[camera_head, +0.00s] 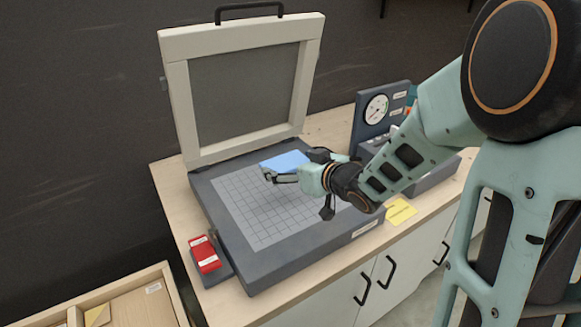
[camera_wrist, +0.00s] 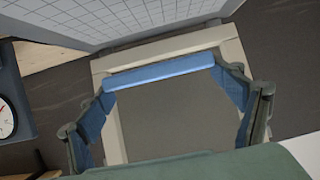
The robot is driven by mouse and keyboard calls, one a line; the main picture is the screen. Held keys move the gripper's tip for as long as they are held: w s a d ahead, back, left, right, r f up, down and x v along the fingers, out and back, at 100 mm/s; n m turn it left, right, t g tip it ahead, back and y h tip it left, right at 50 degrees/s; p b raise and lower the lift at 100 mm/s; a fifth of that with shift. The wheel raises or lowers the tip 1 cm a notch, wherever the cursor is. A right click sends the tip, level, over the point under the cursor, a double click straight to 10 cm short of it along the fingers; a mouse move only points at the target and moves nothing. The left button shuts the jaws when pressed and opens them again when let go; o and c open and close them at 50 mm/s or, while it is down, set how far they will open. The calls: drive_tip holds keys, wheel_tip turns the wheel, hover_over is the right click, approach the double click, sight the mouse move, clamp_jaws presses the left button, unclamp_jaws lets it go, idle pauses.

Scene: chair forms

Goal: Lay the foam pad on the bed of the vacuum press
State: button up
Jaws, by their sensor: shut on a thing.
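The foam pad (camera_head: 286,160) is light blue and shows over the back part of the press bed in the head view. In the wrist view, the pad (camera_wrist: 160,70) spans edge-on between my two blue-lined fingers. My gripper (camera_head: 281,171) is shut on it. The vacuum press bed (camera_head: 255,220) is a dark grey slab with a pale gridded surface; in the wrist view, the grid (camera_wrist: 110,18) lies beyond the pad. I cannot tell whether the pad touches the bed. The lid (camera_head: 178,100), a cream frame with a grey sheet, stands open behind it.
A panel with a round gauge (camera_head: 376,108) stands behind my forearm, right of the bed. A red block (camera_head: 205,253) sits in a dark holder at the bed's left. A yellow note (camera_head: 400,210) lies at the right. A wooden tray (camera_head: 160,290) is at lower left.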

sight(290, 201)
drive_tip(key=shift+f+b, duration=4.1)
drive_tip(key=shift+f, duration=0.8)
drive_tip(key=shift+f, duration=0.2)
drive_tip(key=o, duration=0.7)
